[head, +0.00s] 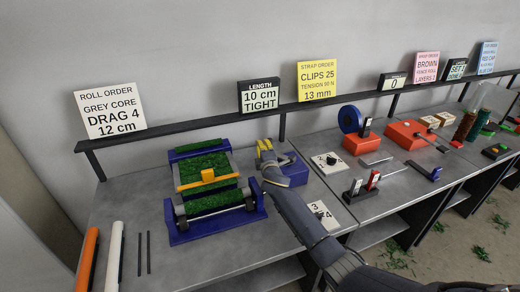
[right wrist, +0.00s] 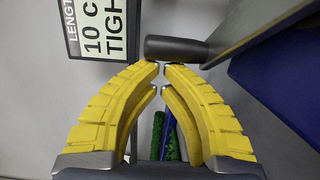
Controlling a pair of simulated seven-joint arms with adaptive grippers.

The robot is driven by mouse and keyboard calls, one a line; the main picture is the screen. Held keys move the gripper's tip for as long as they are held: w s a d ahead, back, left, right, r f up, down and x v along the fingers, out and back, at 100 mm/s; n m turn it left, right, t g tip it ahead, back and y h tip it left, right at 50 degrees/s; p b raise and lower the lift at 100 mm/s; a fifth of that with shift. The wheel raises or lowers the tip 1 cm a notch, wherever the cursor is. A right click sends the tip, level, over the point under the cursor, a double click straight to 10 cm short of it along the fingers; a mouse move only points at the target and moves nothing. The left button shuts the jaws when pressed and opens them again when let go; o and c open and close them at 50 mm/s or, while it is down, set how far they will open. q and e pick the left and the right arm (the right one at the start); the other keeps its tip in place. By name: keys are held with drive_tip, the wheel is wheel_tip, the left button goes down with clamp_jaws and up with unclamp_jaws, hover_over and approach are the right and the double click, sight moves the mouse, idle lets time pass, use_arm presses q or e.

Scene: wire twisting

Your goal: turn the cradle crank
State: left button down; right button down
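The cradle (head: 214,230) is a blue frame on the table at left, with green turf (head: 212,201), a yellow bar (head: 225,182) and a grey roller across it. My right gripper (head: 264,145) reaches in beyond the cradle's back right side, beside a blue box (head: 297,175). In the right wrist view its yellow fingers (right wrist: 161,66) are shut, tips almost meeting. A dark grey cylindrical handle (right wrist: 175,48), apparently the crank's, lies just past the tips; I cannot tell whether they touch it. The head view hides this handle. My left gripper is not in view.
An orange roll (head: 88,260), a white roll (head: 115,258) and two dark rods (head: 144,253) lie at front left. The LENGTH sign (head: 259,95) stands on a dark rail (head: 190,128) behind. A white dial plate (head: 328,163) and orange units (head: 362,143) are to the right.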

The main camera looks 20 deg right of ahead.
drive_tip(key=shift+w+d, duration=0.45)
drive_tip(key=shift+w, duration=0.15)
idle(0.3)
